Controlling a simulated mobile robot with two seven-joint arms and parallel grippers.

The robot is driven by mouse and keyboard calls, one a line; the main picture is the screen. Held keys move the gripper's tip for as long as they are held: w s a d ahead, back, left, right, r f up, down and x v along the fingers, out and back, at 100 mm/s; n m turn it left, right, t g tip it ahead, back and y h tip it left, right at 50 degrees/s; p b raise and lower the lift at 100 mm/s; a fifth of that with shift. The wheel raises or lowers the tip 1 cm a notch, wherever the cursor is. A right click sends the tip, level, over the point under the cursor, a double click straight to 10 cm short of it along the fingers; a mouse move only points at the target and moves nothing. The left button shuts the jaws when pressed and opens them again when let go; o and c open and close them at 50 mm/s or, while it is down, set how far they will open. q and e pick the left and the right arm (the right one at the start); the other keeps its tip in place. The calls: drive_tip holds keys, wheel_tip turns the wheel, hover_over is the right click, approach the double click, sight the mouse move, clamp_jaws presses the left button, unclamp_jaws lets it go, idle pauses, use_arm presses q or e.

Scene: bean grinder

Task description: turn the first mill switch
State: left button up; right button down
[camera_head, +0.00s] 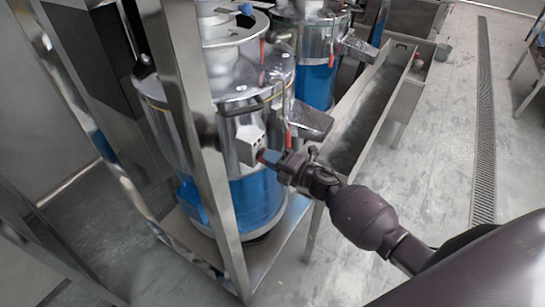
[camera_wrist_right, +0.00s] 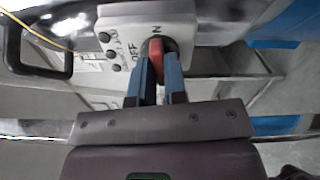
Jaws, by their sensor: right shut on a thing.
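The first mill (camera_head: 256,201) is a steel and blue drum in the left half of the head view. A pale switch box (camera_head: 249,146) is fixed to its side. In the right wrist view the switch box (camera_wrist_right: 122,38) carries black buttons and OFF lettering beside a red switch knob (camera_wrist_right: 156,52). My right gripper (camera_head: 268,158) is at the switch box; in the wrist view its blue fingers (camera_wrist_right: 158,78) are shut around the red knob, one on each side. The knob is partly hidden by the fingers. My left gripper is not in view.
A second mill (camera_head: 318,80) stands behind the first. A long metal trough (camera_head: 372,112) runs along the right of the mills. A steel frame post (camera_head: 190,110) stands close in front of the first mill.

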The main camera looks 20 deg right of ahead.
drive_tip(key=shift+m+p, duration=0.35)
drive_tip(key=shift+m, duration=0.65)
drive_tip(key=c, duration=1.2)
unclamp_jaws()
drive_tip(key=shift+o, duration=0.2)
drive_tip(key=v, duration=1.1)
drive_tip(key=shift+w, duration=0.1)
